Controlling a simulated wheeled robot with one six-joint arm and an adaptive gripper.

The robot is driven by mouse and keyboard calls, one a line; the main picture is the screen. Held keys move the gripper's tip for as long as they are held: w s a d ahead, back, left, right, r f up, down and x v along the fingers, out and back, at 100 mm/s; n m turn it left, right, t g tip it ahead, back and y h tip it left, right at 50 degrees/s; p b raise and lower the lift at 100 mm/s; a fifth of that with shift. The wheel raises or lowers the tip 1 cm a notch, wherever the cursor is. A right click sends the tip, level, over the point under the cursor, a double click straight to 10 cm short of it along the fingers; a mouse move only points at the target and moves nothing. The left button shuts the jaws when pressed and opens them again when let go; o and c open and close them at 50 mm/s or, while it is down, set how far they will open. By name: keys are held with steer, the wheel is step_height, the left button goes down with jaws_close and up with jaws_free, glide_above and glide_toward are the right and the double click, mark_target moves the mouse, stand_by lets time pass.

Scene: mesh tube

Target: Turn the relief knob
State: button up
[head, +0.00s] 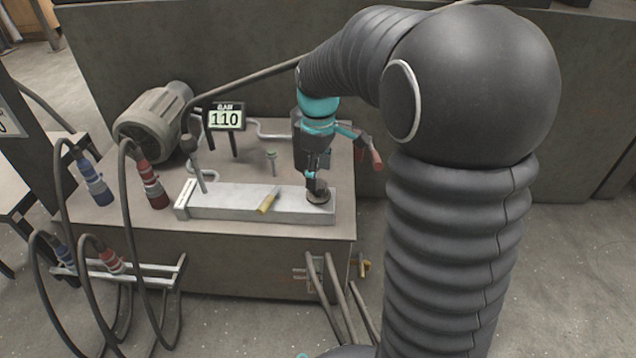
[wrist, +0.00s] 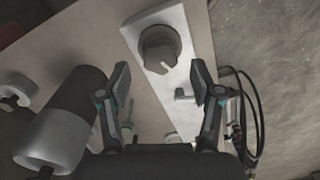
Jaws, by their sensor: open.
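The relief knob is a dark round knob with a raised grip bar, on the right end of a pale metal block (head: 235,203). It shows in the wrist view (wrist: 158,50) and in the head view (head: 318,197). My gripper (wrist: 160,78) is open and empty, pointing down over the block. In the wrist view the knob lies between the lines of the two fingers, just past their tips, and no contact shows. In the head view my gripper (head: 314,182) is right above the knob and partly covers it; the exact gap cannot be told.
A yellow lever (head: 268,202) and an upright lever (head: 195,165) are on the block. A display reading 110 (head: 225,117) and a motor (head: 153,121) stand behind. A dark cylinder (wrist: 80,98) is beside my left finger.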

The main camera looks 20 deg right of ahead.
steer(key=shift+f, duration=1.4)
steer(key=c, duration=1.1)
steer(key=shift+c, duration=0.2)
steer(key=m+p, duration=0.1)
steer(key=m, duration=0.2)
steer(key=shift+r+m+p, duration=0.1)
steer(key=shift+m+p, duration=0.85)
steer(key=shift+m, duration=1.35)
